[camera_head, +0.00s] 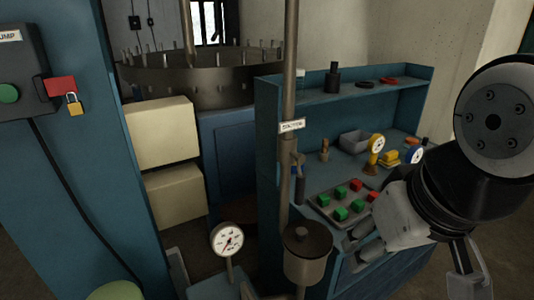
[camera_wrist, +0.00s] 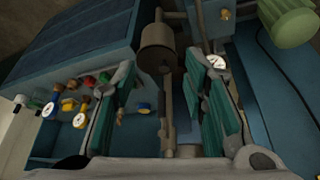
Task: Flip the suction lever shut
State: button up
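The suction pipe (camera_head: 285,190) stands upright with a white label reading SUCTION (camera_head: 292,126). Below the label a small brass-coloured valve (camera_head: 297,159) carries the suction lever (camera_head: 300,188), whose dark handle hangs down close along the pipe's right side. My gripper (camera_head: 362,240) is to the right of the lever and lower in the picture, apart from it. In the wrist view my gripper (camera_wrist: 158,68) is open, with teal pads on both fingers and nothing held. The pipe (camera_wrist: 168,110) shows between the fingers there; I cannot clearly make out the lever in that view.
A grey pot (camera_head: 307,255) sits low by the pipe, and a dial gauge (camera_head: 228,239) stands left of it. A blue bench (camera_head: 262,150) holds a tray of red and green blocks (camera_head: 325,208) and a grey bin (camera_head: 354,141). Cream boxes (camera_head: 160,133) stand left.

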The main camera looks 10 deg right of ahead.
aim_at(300, 178)
jog(key=l, duration=0.8)
jog(key=i+l+u, duration=0.15)
jog(key=l, duration=0.65)
